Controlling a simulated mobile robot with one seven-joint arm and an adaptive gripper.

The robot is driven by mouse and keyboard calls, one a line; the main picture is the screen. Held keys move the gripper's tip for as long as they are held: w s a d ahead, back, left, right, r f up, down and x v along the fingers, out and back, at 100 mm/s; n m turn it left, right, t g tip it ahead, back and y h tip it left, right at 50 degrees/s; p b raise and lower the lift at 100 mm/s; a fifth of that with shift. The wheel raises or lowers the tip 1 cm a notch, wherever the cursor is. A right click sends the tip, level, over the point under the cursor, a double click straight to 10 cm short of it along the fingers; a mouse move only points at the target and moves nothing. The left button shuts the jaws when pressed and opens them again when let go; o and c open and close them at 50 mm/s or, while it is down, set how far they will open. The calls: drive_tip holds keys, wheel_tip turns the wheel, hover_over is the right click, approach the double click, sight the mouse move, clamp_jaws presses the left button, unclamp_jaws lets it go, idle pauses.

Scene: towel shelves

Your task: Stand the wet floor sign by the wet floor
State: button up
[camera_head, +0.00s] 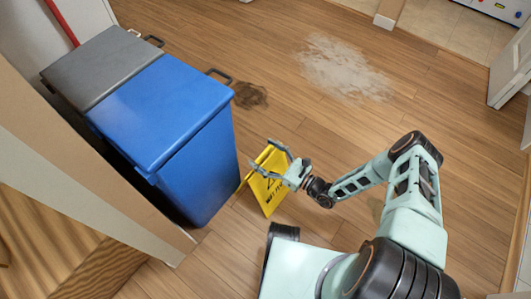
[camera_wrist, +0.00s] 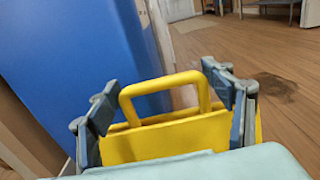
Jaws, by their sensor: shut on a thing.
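The yellow wet floor sign (camera_head: 268,184) is upright, slightly tilted, close to the right side of the blue bin in the head view. My gripper (camera_head: 283,160) is shut on its top part. In the wrist view the sign's yellow handle (camera_wrist: 170,88) shows between the two fingers of my gripper (camera_wrist: 168,115). A pale whitish patch (camera_head: 345,68) lies on the wood floor at the upper middle. A smaller dark stain (camera_head: 250,95) lies just behind the blue bin and also shows in the wrist view (camera_wrist: 273,84). I cannot tell whether the sign's feet touch the floor.
The blue bin (camera_head: 175,120) and a grey-lidded bin (camera_head: 100,65) stand at the left, beside a pale wall edge (camera_head: 90,185). A white door (camera_head: 508,75) stands at the far right. The wood floor between the sign and the pale patch is clear.

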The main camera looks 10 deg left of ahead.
drive_tip(key=shift+f, duration=0.15)
drive_tip(key=o, duration=2.1)
